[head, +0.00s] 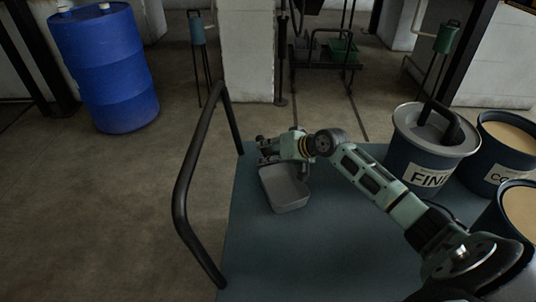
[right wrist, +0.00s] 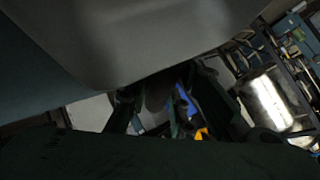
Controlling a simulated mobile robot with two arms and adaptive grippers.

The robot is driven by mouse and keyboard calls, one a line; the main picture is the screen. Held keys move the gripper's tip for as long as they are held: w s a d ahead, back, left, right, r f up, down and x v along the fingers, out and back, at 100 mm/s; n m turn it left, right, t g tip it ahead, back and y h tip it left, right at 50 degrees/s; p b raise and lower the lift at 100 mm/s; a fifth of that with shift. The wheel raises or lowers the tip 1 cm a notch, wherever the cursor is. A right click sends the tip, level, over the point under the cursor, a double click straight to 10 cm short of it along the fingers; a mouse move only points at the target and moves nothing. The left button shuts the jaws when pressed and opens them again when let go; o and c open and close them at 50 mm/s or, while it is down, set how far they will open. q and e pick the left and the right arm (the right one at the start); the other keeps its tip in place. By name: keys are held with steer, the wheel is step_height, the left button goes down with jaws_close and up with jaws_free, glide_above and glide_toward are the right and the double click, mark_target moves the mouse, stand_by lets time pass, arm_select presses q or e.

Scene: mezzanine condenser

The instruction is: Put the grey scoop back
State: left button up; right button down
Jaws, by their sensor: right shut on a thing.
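The grey scoop (head: 285,190) is a shallow, open pan near the left edge of the blue-grey table top (head: 300,255) in the head view. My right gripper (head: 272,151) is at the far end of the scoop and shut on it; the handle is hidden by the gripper. I cannot tell whether the pan touches the table or hangs just above it. In the right wrist view, the large grey surface across the top is the scoop (right wrist: 150,40), close to the gripper's dark fingers. My left gripper does not show.
A bin marked "FINE" (head: 429,178) has a grey lid with a black handle. Open bins with tan contents (head: 511,137) stand at the right. A black rail (head: 181,190) borders the table's left side. A blue drum (head: 105,70) stands on the floor. The table's front middle is clear.

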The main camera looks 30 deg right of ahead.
steer(key=shift+f, duration=0.1)
steer(key=c, duration=1.5)
jaws_free()
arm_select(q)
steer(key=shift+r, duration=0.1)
arm_select(e)
steer(key=shift+r, duration=0.2)
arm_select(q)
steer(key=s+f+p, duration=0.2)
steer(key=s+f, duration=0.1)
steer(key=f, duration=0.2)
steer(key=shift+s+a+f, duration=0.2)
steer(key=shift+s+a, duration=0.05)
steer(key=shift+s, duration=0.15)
arm_select(e)
steer(key=v, duration=1.2)
